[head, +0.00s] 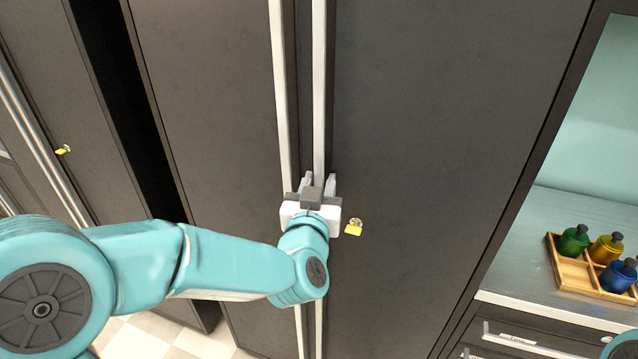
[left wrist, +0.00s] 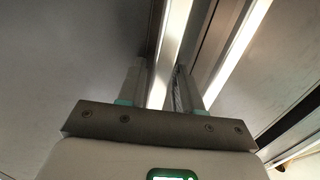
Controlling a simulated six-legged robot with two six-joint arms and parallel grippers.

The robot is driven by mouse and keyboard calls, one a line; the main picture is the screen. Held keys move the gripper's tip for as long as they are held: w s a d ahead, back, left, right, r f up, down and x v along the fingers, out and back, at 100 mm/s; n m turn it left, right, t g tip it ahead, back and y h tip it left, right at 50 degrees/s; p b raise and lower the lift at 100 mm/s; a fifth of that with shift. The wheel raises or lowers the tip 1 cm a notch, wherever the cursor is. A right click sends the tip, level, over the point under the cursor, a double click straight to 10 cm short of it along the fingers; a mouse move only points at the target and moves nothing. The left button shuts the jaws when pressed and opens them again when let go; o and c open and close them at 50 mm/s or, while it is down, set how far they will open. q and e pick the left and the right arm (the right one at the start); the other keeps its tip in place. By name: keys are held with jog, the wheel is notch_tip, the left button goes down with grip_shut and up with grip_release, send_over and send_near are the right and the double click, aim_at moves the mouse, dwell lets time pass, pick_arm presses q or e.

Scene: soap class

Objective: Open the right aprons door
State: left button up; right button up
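The right door (head: 440,130) is a tall dark grey panel, shut beside a matching left door (head: 205,100). Its handle is a long pale vertical bar (head: 319,80) near its left edge. The left door has a similar bar (head: 280,80) close by. My left gripper (head: 319,182) is at the right door's handle, with one finger on each side of the bar. In the left wrist view the bar (left wrist: 172,40) runs between the two fingers, with a gap showing, so the gripper looks open. My right gripper is not in view.
A small yellow lock-like piece (head: 354,228) sits on the right door beside my gripper. At right, a counter (head: 515,255) holds a wooden tray (head: 572,278) of coloured bottles, above drawers (head: 510,340). A dark gap (head: 125,120) lies left of the left door.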

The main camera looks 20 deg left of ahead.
pick_arm(q)
jog(key=shift+s+r, duration=0.1)
grip_shut()
jog(key=shift+s+d, duration=0.1)
jog(key=shift+s, duration=0.05)
